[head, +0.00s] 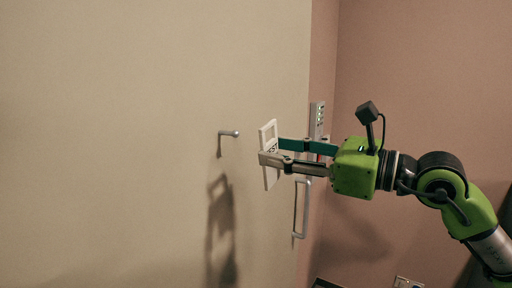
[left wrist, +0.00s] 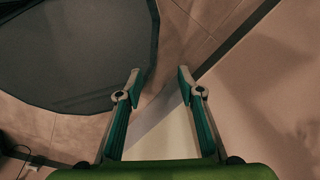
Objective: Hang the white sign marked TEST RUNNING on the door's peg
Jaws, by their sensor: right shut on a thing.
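The white sign (head: 270,178) is upright in the head view, seen at a steep angle, with an opening near its top and a few dark letters partly hidden by a finger. My right gripper (head: 269,151) is shut on the sign, with one finger across its face. The metal peg (head: 229,133) sticks out from the pale door (head: 130,130), to the left of the sign and apart from it. My left gripper (left wrist: 160,74) shows only in the left wrist view. Its fingers are apart with nothing between them.
A vertical door handle (head: 297,210) stands out below the sign, close to my right gripper. A panel with green lights (head: 319,115) is behind the fingers. A wall socket (head: 407,283) is at the lower right. The door around the peg is clear.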

